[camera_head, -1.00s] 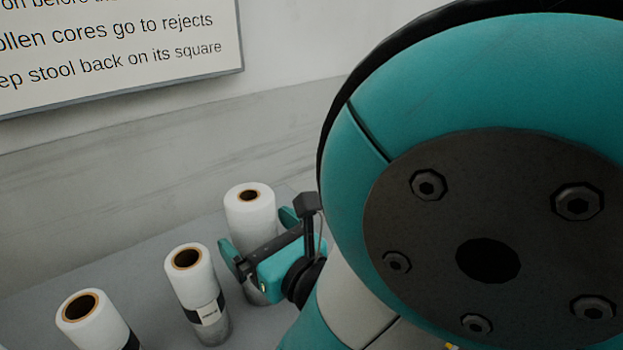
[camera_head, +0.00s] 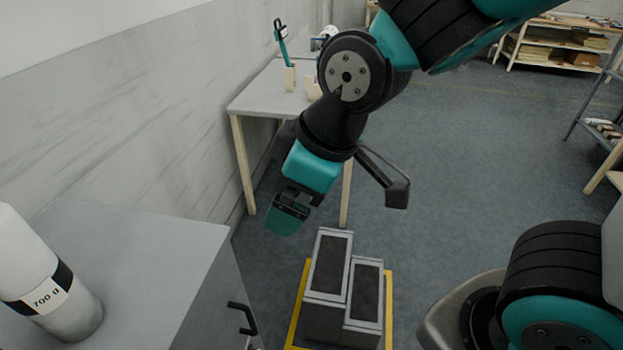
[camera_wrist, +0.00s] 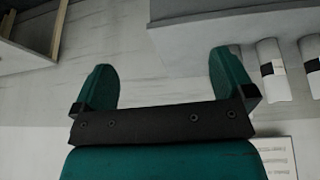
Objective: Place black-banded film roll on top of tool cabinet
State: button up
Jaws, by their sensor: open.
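A white film roll with a black band and a white weight label (camera_head: 45,290) stands on a grey cabinet top (camera_head: 150,245) at the left of the head view; the frame's edge cuts it off. I cannot tell if this cabinet is the tool cabinet. The wrist view shows two white rolls with black bands, one (camera_wrist: 267,52) beside another (camera_wrist: 310,50) at the edge. My gripper (camera_head: 287,213) points down beyond the cabinet's right side, apart from the rolls. In the wrist view my gripper (camera_wrist: 165,82) is open, with nothing between its fingers.
A dark-topped step stool (camera_head: 329,270) stands inside a yellow floor outline right of the cabinet. A black handle (camera_head: 242,318) sticks out from the cabinet front. A table (camera_head: 265,92) stands by the wall behind my arm. Floor (camera_head: 455,165) to the right is clear.

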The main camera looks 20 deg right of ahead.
jog(key=s+d+r+m+g, duration=0.2)
jog(key=s+r+m+g, duration=0.1)
jog(key=s, duration=0.5)
jog(key=shift+s+y, duration=0.15)
jog(key=shift+y, duration=0.15)
jog(key=shift+c, duration=0.2)
